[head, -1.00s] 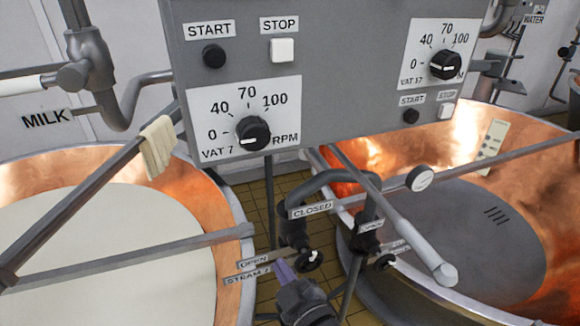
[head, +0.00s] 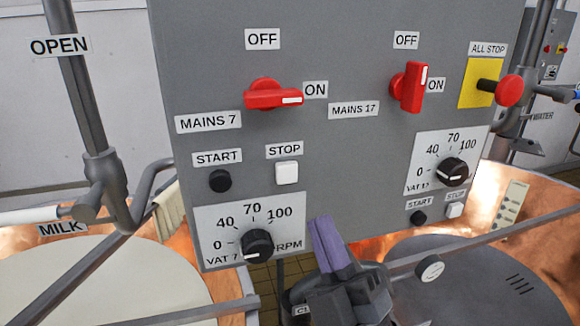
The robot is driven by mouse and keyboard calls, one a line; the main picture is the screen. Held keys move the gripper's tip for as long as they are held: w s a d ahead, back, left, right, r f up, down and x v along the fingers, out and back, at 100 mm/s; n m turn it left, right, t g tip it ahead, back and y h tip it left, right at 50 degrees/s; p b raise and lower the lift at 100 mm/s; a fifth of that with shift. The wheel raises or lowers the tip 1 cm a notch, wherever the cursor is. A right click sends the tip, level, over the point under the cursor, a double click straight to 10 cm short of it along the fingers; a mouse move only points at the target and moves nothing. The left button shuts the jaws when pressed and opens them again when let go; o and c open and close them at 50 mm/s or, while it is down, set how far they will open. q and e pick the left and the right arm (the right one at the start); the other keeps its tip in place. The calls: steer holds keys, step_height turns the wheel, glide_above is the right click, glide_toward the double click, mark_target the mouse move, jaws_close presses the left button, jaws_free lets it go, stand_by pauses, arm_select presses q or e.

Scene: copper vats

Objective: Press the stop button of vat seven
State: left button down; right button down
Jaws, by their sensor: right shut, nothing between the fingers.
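The white square stop button (head: 287,173) of vat seven sits on the grey panel (head: 340,160), under a STOP label. The black round start button (head: 220,181) is to its left. The vat 7 dial (head: 257,245) with its RPM scale is below them. My right gripper (head: 322,222) has purple fingers, shut and empty. In the picture it is below and right of the stop button, overlapping the panel's lower edge. It appears apart from the button; its distance from the panel is hard to tell. My left gripper is not in view.
Red mains 7 switch (head: 272,95) lies across, toward ON. Red mains 17 switch (head: 412,87) stands upright. A red all-stop knob (head: 508,89) projects at right. Vat 17's stop button (head: 454,210) is lower right. The milk-filled vat (head: 90,285) and its pipes are at left.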

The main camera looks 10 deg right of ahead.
mark_target(288, 167)
steer(key=shift+w+a+b, duration=0.2)
steer(key=shift+w+b, duration=0.15)
steer(key=shift+w, duration=4.1)
steer(key=shift+w, duration=0.1)
steer(key=shift+w, duration=0.3)
steer(key=shift+w, duration=0.45)
steer(key=shift+s, duration=0.9)
